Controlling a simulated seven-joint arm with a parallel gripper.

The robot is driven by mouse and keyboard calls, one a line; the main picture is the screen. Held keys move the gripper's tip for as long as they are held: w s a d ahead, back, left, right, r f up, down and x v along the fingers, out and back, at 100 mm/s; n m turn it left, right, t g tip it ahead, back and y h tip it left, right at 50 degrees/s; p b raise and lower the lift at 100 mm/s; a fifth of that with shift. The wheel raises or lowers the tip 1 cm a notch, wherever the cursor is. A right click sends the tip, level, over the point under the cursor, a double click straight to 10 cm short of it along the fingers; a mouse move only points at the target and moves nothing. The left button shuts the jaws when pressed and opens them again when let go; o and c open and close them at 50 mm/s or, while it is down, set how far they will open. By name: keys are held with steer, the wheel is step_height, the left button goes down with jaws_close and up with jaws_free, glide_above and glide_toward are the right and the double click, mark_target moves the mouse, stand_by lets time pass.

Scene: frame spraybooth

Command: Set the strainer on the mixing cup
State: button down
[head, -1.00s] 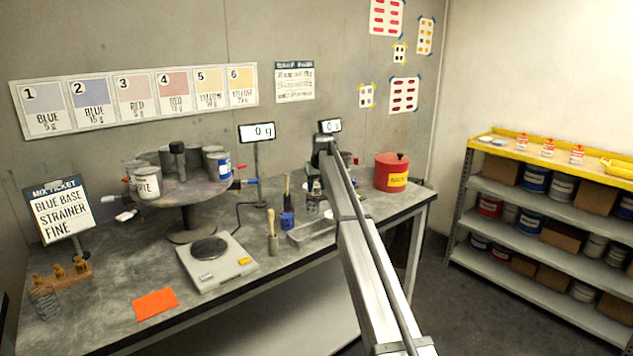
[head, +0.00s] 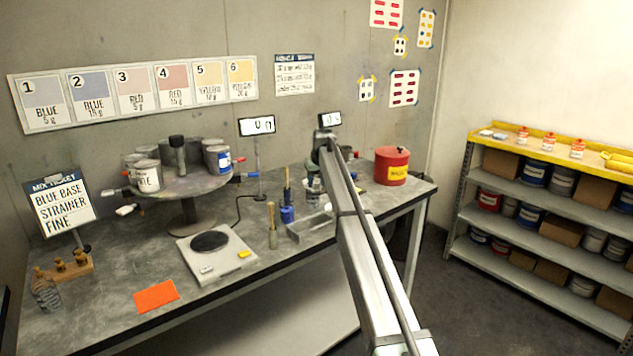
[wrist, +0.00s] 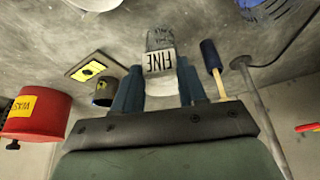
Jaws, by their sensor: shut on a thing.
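My gripper (wrist: 159,82) is shut on the strainer (wrist: 159,62), a pale piece marked FINE, held between its blue fingers in the wrist view. Just beyond the strainer is a greyish, see-through shape with dark marks, which looks like the mixing cup (wrist: 160,38). Strainer and cup overlap in this view, and I cannot tell whether they touch. In the head view my gripper (head: 320,165) is over the back right of the bench, and my arm hides most of what is below it.
A red waste can (head: 391,166) stands right of my gripper. Brushes (head: 272,226) and a metal tray (head: 308,227) are in front and to the left. A scale (head: 215,254) and a round stand of cans (head: 180,190) are further left. A display pole (wrist: 262,115) rises close by.

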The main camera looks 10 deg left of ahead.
steer(key=c, duration=0.5)
jaws_free()
steer(key=shift+c, duration=0.2)
steer(key=shift+r, duration=0.1)
